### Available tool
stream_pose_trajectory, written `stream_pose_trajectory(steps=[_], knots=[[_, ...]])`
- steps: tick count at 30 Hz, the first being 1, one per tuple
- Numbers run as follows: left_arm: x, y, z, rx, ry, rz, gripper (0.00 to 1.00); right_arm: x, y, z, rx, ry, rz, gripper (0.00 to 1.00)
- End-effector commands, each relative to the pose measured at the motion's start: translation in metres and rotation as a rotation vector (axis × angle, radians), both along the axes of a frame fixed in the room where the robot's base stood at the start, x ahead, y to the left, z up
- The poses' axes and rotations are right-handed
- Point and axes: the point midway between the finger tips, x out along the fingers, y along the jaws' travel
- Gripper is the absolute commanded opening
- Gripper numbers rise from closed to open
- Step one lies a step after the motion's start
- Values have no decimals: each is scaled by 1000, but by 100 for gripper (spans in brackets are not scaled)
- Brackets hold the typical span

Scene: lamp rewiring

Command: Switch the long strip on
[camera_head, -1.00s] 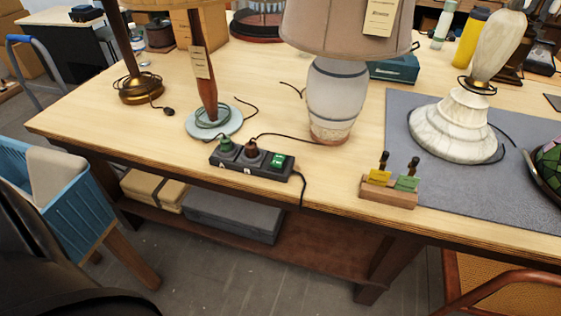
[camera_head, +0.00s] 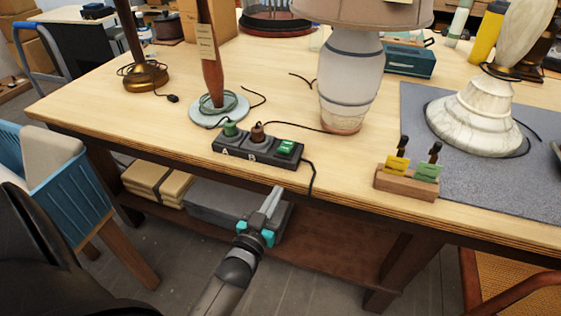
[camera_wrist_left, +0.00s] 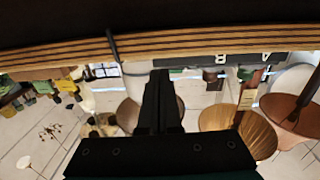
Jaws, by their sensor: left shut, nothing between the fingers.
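The long black strip (camera_head: 257,149) lies near the front edge of the table. It has a socket marked A with a green plug (camera_head: 229,128), a socket marked B with a dark red plug (camera_head: 257,132), and a green switch (camera_head: 286,147) at its right end. Its lettered side also shows in the left wrist view (camera_wrist_left: 222,59). My left gripper (camera_head: 276,190) is shut and empty, in front of the table edge, below the strip's right end and apart from it. It also shows in the left wrist view (camera_wrist_left: 162,76). My right gripper is not in view.
A white ceramic lamp (camera_head: 349,85) stands behind the strip, its cord running to it. A wooden block with yellow and green tags (camera_head: 407,183) stands to the right. A black cord (camera_head: 311,178) hangs over the table edge beside the strip.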

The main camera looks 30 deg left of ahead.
Motion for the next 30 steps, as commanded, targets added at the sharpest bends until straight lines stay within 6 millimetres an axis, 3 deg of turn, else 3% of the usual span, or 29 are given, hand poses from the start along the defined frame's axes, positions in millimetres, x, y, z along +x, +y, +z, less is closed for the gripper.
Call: stream_pose_trajectory(steps=[3,7,20,30], knots=[[2,15,43,29,-136,31,0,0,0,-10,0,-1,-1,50],[0,21,67,48,-202,43,0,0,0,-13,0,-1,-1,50],[2,23,72,50,-212,44,0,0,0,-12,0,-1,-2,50],[45,33,81,50,-215,44,0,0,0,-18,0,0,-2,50]])
